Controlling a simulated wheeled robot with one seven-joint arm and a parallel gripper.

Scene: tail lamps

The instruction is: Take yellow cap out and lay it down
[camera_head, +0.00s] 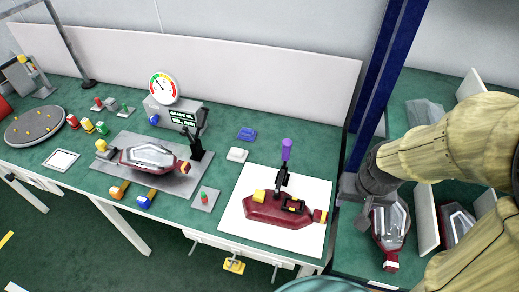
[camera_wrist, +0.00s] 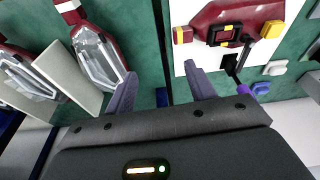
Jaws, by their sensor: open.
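A dark red tail lamp (camera_head: 275,212) lies on a white mat (camera_head: 235,213) on the green bench. A yellow cap (camera_head: 259,196) sits at its upper left; in the wrist view a yellow block (camera_wrist: 272,29) shows at the lamp's right end. A yellow and red piece (camera_head: 320,216) is at the lamp's other end, and also shows in the wrist view (camera_wrist: 182,35). A black clamp with a purple handle (camera_head: 286,150) stands over the lamp. My gripper (camera_wrist: 163,84) is open and empty, to the right of the mat in the head view, apart from the lamp.
A blue post (camera_head: 378,85) rises between the benches near my arm. More lamps (camera_head: 391,225) lie between pale dividers at the right. Another lamp (camera_head: 148,156) lies on a grey plate with a dial gauge (camera_head: 163,87) behind.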

